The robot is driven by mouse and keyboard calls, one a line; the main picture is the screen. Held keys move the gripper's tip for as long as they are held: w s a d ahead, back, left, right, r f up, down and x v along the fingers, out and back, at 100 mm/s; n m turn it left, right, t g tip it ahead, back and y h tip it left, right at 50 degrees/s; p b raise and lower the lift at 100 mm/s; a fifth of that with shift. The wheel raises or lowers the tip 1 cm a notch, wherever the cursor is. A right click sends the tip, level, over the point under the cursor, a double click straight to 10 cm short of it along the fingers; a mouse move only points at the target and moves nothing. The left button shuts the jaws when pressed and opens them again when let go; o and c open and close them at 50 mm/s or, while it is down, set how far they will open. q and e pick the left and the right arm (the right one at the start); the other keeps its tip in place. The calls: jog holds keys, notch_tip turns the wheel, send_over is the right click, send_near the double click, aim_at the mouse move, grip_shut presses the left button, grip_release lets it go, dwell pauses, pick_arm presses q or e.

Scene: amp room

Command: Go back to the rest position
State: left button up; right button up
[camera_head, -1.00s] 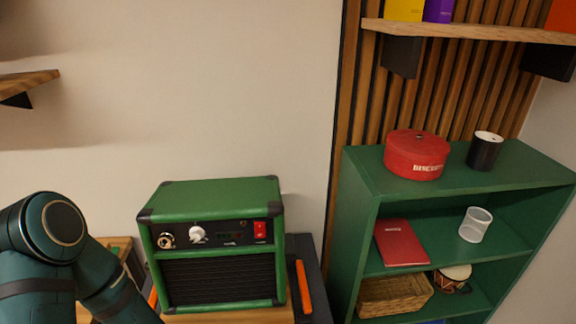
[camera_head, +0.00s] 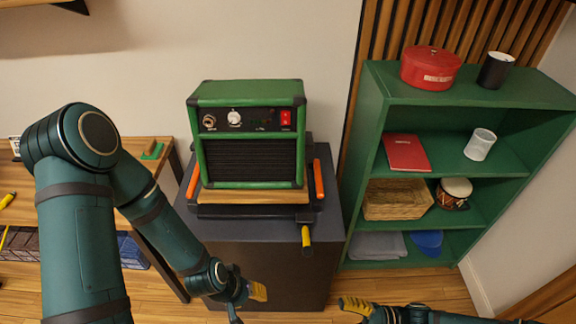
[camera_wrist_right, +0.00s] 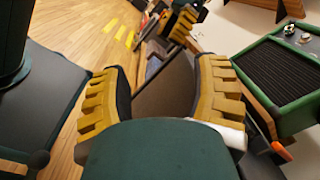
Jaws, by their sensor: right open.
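My left arm comes in from the left in the head view, and its gripper (camera_head: 245,297) is low in the middle, in front of the dark cabinet. Its jaws are too small to judge. My right gripper (camera_head: 356,305) is at the bottom edge, a little right of the left one and apart from it. In the right wrist view my right gripper (camera_wrist_right: 160,95) has its yellow-padded fingers spread, with nothing between them. The green amplifier (camera_head: 250,135) stands upright on a wooden board on the dark cabinet (camera_head: 270,265). Neither gripper touches it.
A green shelf unit (camera_head: 465,99) on the right holds a red tin (camera_head: 430,68), a black cup (camera_head: 495,70), a red book (camera_head: 405,153), a white cup (camera_head: 480,144), a basket (camera_head: 397,199) and a small drum (camera_head: 454,193). A wooden table (camera_head: 150,178) stands left. Floor shows between cabinet and shelf.

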jog(key=a+f+n+g+h, duration=0.4)
jog(key=h, duration=0.7)
jog(key=w+r+n+t+h, duration=0.2)
jog(key=w+r+t+h, duration=0.2)
jog(key=w+t, duration=0.1)
jog(key=shift+w+d+n, duration=0.25)
jog(key=shift+w+n, duration=0.05)
jog(key=shift+w, duration=0.25)
jog(key=shift+c, duration=1.3)
jog(key=shift+a, duration=0.1)
